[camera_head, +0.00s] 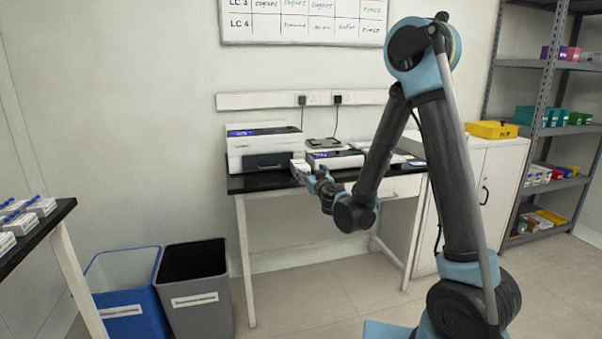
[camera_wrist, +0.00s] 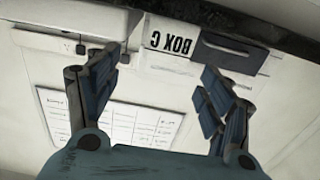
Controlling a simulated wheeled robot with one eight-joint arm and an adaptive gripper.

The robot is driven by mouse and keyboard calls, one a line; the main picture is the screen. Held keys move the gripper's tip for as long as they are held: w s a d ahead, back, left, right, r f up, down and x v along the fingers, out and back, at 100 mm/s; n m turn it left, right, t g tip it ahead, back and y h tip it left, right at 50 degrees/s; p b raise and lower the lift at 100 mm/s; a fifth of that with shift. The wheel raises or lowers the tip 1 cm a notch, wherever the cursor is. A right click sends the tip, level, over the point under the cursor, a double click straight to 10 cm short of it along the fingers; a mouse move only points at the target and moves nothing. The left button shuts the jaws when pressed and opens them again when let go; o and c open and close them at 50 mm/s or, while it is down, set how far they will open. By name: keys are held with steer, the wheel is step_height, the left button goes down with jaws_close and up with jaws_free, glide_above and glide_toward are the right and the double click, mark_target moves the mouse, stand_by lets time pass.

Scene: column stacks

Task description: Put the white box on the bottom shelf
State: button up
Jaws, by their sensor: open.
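The white box, labelled "BOX C" upside down in the wrist view (camera_wrist: 172,45), stands on the dark bench top between two instruments. In the head view the white box (camera_head: 299,165) is small and partly hidden by my gripper. My gripper (camera_head: 313,178) is at the bench's front edge, close to the box. In the wrist view my gripper's (camera_wrist: 160,68) fingers are spread wide, with the box seen beyond the gap and nothing held.
A larger instrument (camera_head: 264,148) with a dark drawer stands left of the box, a low one (camera_head: 335,160) right. Two bins (camera_head: 196,285) stand on the floor at left. A white cabinet (camera_head: 470,170) stands between bench and rack. Floor before the rack is clear.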

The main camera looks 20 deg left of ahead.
mark_target(306, 168)
steer(key=x, duration=0.6)
steer(key=shift+w+a, duration=0.1)
steer(key=shift+w, duration=0.15)
steer(key=shift+a+x, duration=0.25)
steer(key=shift+x, duration=2.35)
steer(key=shift+s, duration=0.2)
steer(key=c, duration=1.4)
steer(key=shift+c, duration=0.2)
